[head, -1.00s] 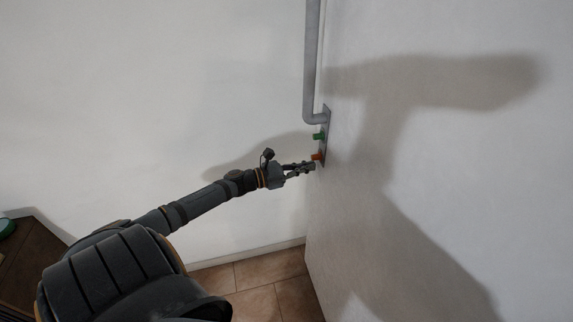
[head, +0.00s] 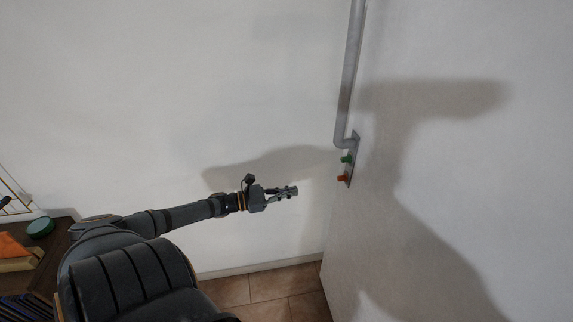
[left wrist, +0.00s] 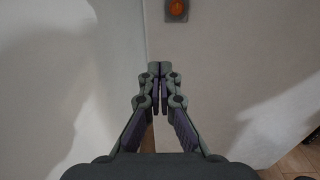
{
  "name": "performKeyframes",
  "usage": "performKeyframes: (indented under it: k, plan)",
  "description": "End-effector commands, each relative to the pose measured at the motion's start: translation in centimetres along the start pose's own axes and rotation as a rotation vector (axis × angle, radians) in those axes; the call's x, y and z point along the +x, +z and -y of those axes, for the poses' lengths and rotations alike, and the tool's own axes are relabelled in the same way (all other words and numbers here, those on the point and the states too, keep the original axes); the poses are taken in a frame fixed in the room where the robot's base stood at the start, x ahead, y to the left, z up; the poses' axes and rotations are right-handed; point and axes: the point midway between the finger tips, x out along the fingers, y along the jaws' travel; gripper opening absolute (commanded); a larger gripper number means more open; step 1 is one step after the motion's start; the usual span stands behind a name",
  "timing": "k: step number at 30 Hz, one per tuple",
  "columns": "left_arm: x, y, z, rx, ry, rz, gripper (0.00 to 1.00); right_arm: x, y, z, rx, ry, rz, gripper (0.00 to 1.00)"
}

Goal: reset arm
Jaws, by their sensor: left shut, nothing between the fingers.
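My left gripper (head: 291,191) is shut and empty in the head view, held in the air to the left of a wall plate. It also shows in the left wrist view (left wrist: 159,72), with its fingers together. The plate (head: 349,173) has a green button (head: 346,159) above an orange-red button (head: 341,179). The gripper is apart from both buttons. In the left wrist view the orange button (left wrist: 175,6) is at the top edge, beyond the fingertips. My right gripper is not in view.
A grey pipe (head: 351,75) runs down the wall to the plate. A dark wooden table (head: 64,234) at the left bears a green round thing (head: 40,227) and an orange thing (head: 10,246). Tiled floor (head: 262,287) shows below.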

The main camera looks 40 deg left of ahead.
Motion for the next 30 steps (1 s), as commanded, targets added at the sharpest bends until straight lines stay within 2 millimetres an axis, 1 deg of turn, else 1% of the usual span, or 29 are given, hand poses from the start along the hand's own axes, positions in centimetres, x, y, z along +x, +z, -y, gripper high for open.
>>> performKeyframes:
  k: [1, 4, 19, 20, 22, 23, 26, 27, 28, 29, 30]
  plan:
    - [-0.3, 0.1, 0.0, 0.000, 0.000, -0.001, 0.00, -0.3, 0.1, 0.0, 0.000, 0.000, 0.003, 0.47]
    - [-0.7, 0.0, -0.1, 0.000, 0.001, 0.001, 0.00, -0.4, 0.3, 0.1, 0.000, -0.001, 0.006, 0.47]
    - [-0.6, -0.1, -0.1, -0.001, 0.001, 0.001, 0.00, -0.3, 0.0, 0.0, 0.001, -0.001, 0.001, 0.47]
    - [-0.7, -0.2, -0.1, -0.009, 0.006, -0.001, 0.00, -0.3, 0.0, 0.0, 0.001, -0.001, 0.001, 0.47]
    - [-1.2, -1.1, -0.8, -0.076, 0.049, -0.014, 0.00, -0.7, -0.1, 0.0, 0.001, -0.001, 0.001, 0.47]
    - [-1.6, -1.9, -1.4, -0.134, 0.087, -0.025, 0.00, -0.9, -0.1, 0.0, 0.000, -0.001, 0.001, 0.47]
    - [-4.5, -6.9, -3.7, -0.462, 0.293, -0.064, 0.00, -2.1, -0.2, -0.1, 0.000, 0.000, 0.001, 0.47]
    - [-6.1, -9.7, -4.3, -0.637, 0.402, -0.071, 0.00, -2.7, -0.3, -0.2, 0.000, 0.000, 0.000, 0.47]
    - [-7.5, -12.1, -4.5, -0.774, 0.488, -0.070, 0.00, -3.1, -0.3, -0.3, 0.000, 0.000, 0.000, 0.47]
    - [-8.8, -14.5, -4.4, -0.911, 0.575, -0.063, 0.00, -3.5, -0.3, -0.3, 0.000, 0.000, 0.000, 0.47]
    - [-10.6, -17.6, -3.9, -1.084, 0.688, -0.048, 0.00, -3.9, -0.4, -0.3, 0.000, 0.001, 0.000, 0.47]
